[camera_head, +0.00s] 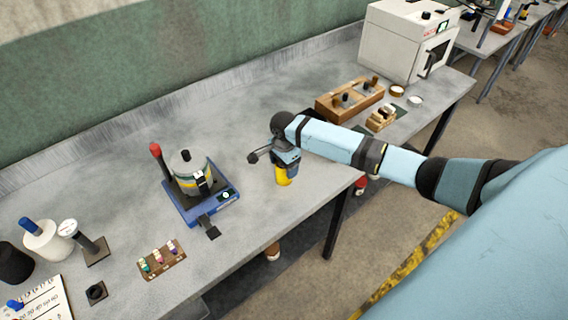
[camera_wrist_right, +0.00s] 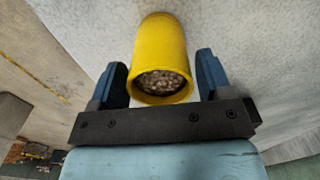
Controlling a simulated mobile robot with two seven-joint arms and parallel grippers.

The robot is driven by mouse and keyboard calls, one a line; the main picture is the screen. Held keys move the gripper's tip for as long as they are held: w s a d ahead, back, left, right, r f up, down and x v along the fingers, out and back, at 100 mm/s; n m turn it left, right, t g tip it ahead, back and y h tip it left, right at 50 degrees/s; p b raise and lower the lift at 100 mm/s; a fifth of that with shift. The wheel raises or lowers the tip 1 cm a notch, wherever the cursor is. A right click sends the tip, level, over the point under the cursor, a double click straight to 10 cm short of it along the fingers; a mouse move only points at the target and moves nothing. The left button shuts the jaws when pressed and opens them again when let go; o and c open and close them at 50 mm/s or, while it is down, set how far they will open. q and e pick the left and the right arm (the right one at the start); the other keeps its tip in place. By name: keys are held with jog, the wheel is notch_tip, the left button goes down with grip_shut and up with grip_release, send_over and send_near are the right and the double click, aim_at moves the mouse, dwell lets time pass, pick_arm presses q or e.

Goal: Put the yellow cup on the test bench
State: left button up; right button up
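The yellow cup (camera_wrist_right: 161,45) shows large in the right wrist view, its mouth facing the camera and filled with small grain. In the head view the yellow cup (camera_head: 283,178) shows just below my right gripper (camera_head: 285,160), over the near part of the grey test bench (camera_head: 235,120). In the wrist view the two blue fingers of my right gripper (camera_wrist_right: 163,80) stand on either side of the cup. Narrow gaps show beside it, so the gripper looks open around it. I cannot tell whether the cup's base touches the bench. My left gripper is out of view.
A blue scale (camera_head: 215,210) with a metal pot (camera_head: 186,168) stands left of my gripper. A small rack (camera_head: 160,260) with coloured items lies near the front edge. A wooden box (camera_head: 335,108) and a white oven (camera_head: 400,40) stand to the right. Bench is bare behind the gripper.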

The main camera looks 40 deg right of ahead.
jog(key=shift+o, duration=0.7)
notch_tip(320, 180, up, 12)
jog(key=b, duration=0.1)
jog(key=s+a+f+n+t+y, duration=0.1)
jog(key=s+a+f+n, duration=0.2)
jog(key=a, duration=0.2)
jog(key=s+a+f+n+t+y, duration=0.1)
jog(key=s+a+f+n+t, duration=0.1)
jog(key=s+a+f+n, duration=0.1)
jog(key=s+a+f+n+t+y, duration=0.1)
jog(key=s+a+f+n+t, duration=0.1)
jog(key=s+a+f+n, duration=0.2)
jog(key=shift+a+f+y, duration=0.15)
jog(key=shift+a+f, duration=0.2)
jog(key=shift+a, duration=0.3)
jog(key=shift+a+f+y, duration=0.15)
jog(key=shift+a+f, duration=0.2)
jog(key=shift+a, duration=0.3)
jog(key=s+a+f+n+t, duration=0.1)
jog(key=s+f+n+t, duration=0.1)
jog(key=s+n, duration=0.3)
jog(key=s+a+f+n+t, duration=0.1)
jog(key=s+f+n+t, duration=0.2)
jog(key=s, duration=0.9)
jog(key=shift+n+t, duration=0.5)
jog(key=shift+n, duration=0.5)
